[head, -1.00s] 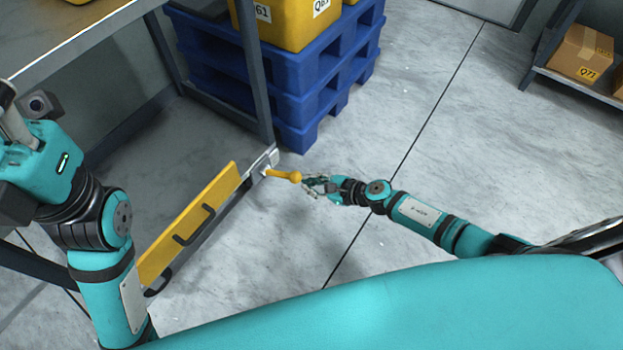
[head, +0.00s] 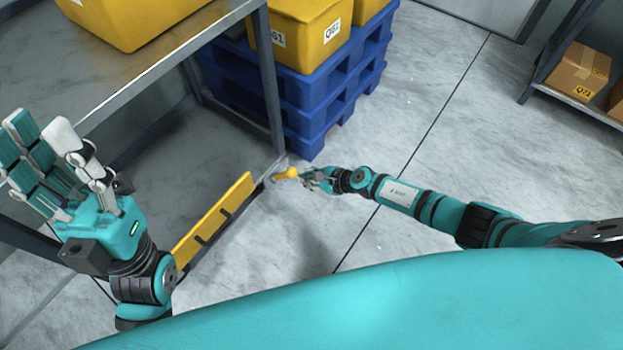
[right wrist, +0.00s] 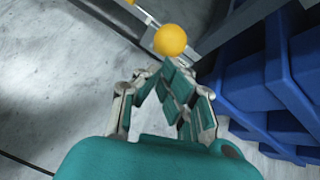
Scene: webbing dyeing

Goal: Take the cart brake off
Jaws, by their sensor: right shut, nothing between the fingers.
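The knob also shows in the right wrist view (right wrist: 171,40), just beyond my fingertips. My right gripper (head: 308,178) is shut and empty, close to the knob on its right side. In the right wrist view its fingers (right wrist: 165,80) come together below the knob; whether they touch it I cannot tell. My left gripper (head: 55,145) is raised at the left, fingers spread and empty.
Blue pallets (head: 300,110) with yellow bins (head: 305,35) stand right behind the cart corner. Another yellow bin (head: 130,18) sits on the cart's top shelf (head: 165,65). A rack with a cardboard box (head: 578,72) is at the far right. The floor between is clear.

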